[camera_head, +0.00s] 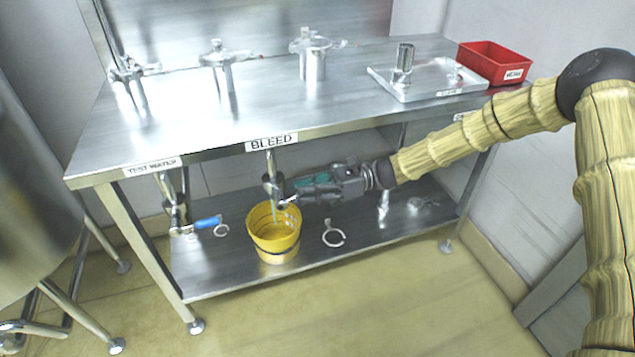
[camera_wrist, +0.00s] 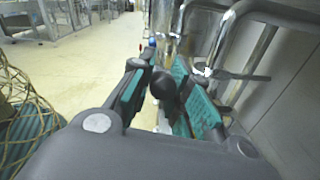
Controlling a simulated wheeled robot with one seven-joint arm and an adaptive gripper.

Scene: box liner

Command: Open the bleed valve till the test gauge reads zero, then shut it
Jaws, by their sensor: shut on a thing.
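The bleed valve (camera_head: 270,183) hangs on a vertical pipe under the table edge, below the BLEED label (camera_head: 271,142). My gripper (camera_head: 290,193) reaches in from the right and is shut on the valve's handle. In the wrist view, a dark rounded knob (camera_wrist: 164,84) sits between my teal-padded fingers (camera_wrist: 160,90). A yellow bucket (camera_head: 272,246) stands on the lower shelf under the valve, and a thin pale streak shows between the valve and the bucket. I cannot make out a gauge dial or its reading in either view.
A test water valve with a blue handle (camera_head: 208,222) is left of the bucket. Metal rings (camera_head: 334,238) lie on the lower shelf (camera_head: 215,265). Metal fittings (camera_head: 313,62) and a red bin (camera_head: 494,64) stand on the tabletop. Pipes (camera_wrist: 230,40) run close to my gripper's right.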

